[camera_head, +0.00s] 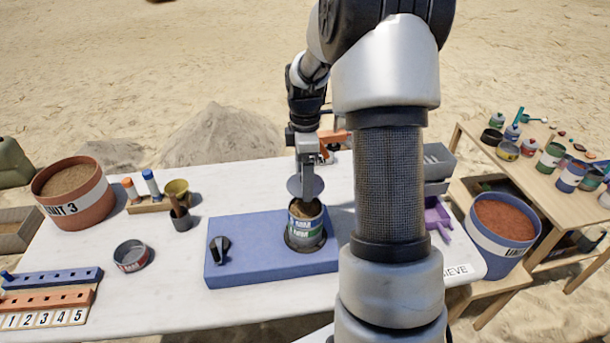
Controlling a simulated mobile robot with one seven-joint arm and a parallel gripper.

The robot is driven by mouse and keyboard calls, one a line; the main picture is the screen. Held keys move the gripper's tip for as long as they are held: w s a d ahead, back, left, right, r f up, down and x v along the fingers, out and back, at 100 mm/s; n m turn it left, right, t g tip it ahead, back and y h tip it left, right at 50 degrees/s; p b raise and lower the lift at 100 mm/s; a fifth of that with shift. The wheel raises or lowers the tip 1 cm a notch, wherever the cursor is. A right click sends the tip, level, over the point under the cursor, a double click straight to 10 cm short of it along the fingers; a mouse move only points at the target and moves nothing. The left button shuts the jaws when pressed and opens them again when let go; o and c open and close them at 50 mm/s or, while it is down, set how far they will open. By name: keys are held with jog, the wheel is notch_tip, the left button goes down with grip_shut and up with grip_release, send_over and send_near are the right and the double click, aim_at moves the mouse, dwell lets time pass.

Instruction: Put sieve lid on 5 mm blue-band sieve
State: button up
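A short stack of sieves (306,232) stands upright in the round seat of a blue shaker base. Its bands look bluish above and green below, with white labels too small to read. Brown soil shows inside its open top. My gripper (305,173) is above the stack, pointing down, and appears shut on a round grey-blue lid (305,189). The lid is tilted, with its face toward the camera. It is just above the back of the stack's rim; I cannot tell whether they touch. The fingertips are small and partly hidden by the lid.
The blue base (262,260) carries a black knob (219,248). Left of it stand a red-banded metal sieve (131,257), a dark cup (181,220) and a terracotta bucket (75,194). A blue bucket (501,235) is at right. My arm hides the table's right-centre.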

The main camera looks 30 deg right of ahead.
jog(key=shift+f+b, duration=1.7)
jog(key=shift+f, duration=1.2)
jog(key=shift+f+b, duration=0.3)
jog(key=shift+f, duration=0.7)
jog(key=o, duration=1.1)
jog(key=shift+o, duration=0.2)
notch_tip(320, 180, up, 18)
jog(key=shift+f+p, duration=0.2)
jog(key=shift+p, duration=0.5)
